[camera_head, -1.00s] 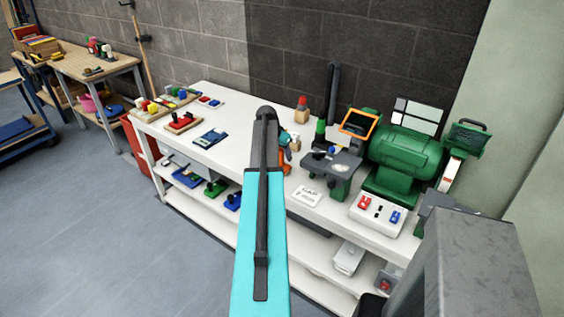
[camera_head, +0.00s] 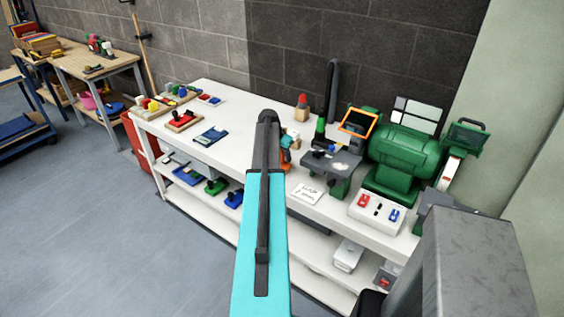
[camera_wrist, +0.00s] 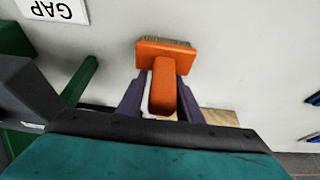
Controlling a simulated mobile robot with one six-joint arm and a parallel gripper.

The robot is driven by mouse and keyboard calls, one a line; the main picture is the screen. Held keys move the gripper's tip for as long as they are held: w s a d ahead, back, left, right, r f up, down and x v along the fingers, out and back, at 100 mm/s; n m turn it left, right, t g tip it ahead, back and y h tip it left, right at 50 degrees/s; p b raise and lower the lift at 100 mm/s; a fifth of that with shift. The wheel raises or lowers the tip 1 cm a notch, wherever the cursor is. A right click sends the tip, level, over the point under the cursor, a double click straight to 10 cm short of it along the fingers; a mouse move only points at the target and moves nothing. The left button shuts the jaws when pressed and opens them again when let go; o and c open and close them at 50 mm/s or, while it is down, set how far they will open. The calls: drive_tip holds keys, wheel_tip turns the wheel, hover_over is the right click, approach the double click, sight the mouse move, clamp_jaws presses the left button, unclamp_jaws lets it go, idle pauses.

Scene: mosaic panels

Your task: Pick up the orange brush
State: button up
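The orange brush (camera_wrist: 165,58) is in the wrist view, its bristled head toward the top and its handle pointing down the picture. My gripper (camera_wrist: 163,77) has one dark purple finger on each side of the handle. The fingertips are close to the handle just below the head. Thin pale gaps show beside the handle nearer the finger bases; whether the tips press on it I cannot tell. In the head view, my arm covers the gripper, and only some orange (camera_head: 285,152) shows just right of it on the white bench (camera_head: 243,112).
A grey anvil-like tool (camera_head: 331,165), a green bench grinder (camera_head: 402,152) and a red-and-blue switch box (camera_head: 377,212) stand to the right. A GAP card (camera_head: 307,194) lies near the bench front. A blue flat item (camera_head: 210,136) and a red-knobbed block (camera_head: 184,121) lie left.

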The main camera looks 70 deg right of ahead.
clamp_jaws()
drive_tip(key=shift+r, duration=0.15)
drive_tip(key=shift+r+b, duration=0.75)
drive_tip(key=shift+r, duration=0.3)
drive_tip(key=s+a+r+b, duration=0.1)
drive_tip(key=a+b, duration=0.1)
drive_tip(key=a, duration=0.6)
drive_tip(key=s+a+r+b, duration=0.1)
drive_tip(key=s+a+b, duration=0.1)
drive_tip(key=a, duration=0.5)
drive_tip(key=shift+a+r+b, duration=0.35)
drive_tip(key=shift+b, duration=0.05)
